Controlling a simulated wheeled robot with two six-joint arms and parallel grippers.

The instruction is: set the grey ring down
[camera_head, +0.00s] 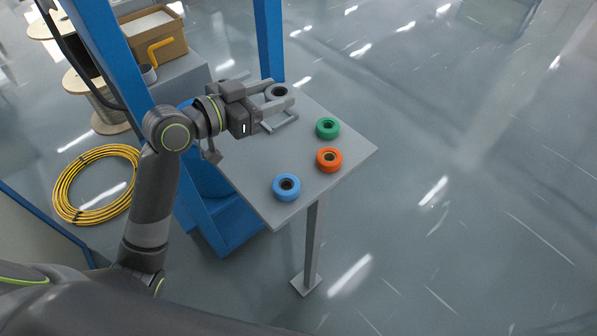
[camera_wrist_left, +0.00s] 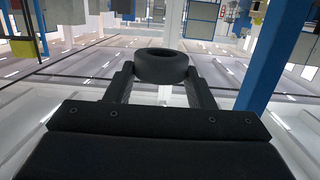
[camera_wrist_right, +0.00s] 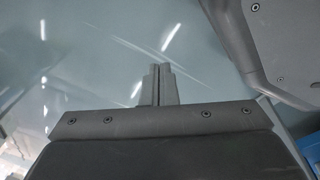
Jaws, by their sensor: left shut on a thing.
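The grey ring (camera_head: 277,91) is dark and thick-walled. My left gripper (camera_head: 279,98) is shut on it over the far end of the grey table (camera_head: 253,176). In the left wrist view the ring (camera_wrist_left: 163,68) sits between the two fingertips (camera_wrist_left: 162,75), its opening facing up. The head view does not clearly show the gap between ring and table. My right gripper (camera_wrist_right: 161,70) shows only in the right wrist view, with its fingers together and nothing between them.
A green ring (camera_head: 327,128), an orange ring (camera_head: 329,160) and a blue ring (camera_head: 286,187) lie apart on the table. A blue post (camera_head: 269,40) stands behind it. A cardboard box (camera_head: 155,35) and a yellow cable coil (camera_head: 67,190) are to the left.

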